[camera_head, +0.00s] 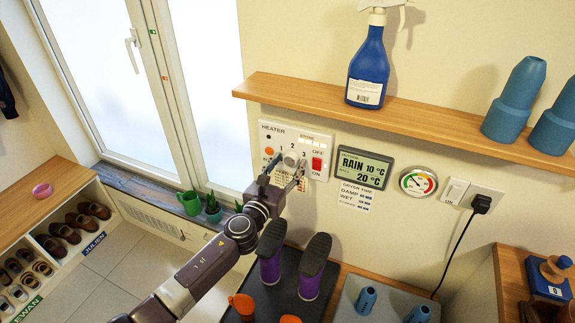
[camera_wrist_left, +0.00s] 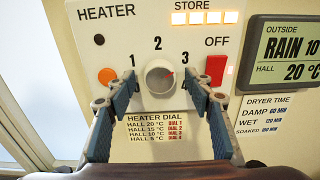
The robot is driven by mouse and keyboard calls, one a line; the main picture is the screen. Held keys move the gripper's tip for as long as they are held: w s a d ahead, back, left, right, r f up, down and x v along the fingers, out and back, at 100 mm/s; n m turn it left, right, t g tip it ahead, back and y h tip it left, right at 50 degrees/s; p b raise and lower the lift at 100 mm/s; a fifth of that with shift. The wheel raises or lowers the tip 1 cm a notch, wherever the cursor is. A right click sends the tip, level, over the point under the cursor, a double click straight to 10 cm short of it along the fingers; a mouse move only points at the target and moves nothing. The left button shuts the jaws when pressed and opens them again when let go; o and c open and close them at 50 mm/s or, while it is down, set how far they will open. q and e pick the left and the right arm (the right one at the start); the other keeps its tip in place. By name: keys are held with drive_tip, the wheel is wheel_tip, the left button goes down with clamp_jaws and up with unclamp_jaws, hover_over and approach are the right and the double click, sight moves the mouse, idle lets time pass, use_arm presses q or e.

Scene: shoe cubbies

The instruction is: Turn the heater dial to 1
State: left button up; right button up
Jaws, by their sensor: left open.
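The white heater panel (camera_head: 270,128) is on the wall below the shelf. Its round dial (camera_wrist_left: 159,77) is light grey, with the numbers 1, 2 and 3 around it. In the head view the dial (camera_head: 291,158) is just above my left fingers. My left gripper (camera_head: 282,174) is open in front of the panel. In the left wrist view its two fingers (camera_wrist_left: 159,100) stand left and right of the dial, apart from it. My right gripper is not in view.
A red switch (camera_wrist_left: 215,69) is close right of the dial; an orange button (camera_wrist_left: 106,75) is left. A wooden shelf (camera_head: 430,124) with a blue spray bottle (camera_head: 369,67) juts out above.

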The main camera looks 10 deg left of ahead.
use_arm(q)
drive_tip(key=c, duration=1.2)
drive_tip(key=shift+o, duration=0.2)
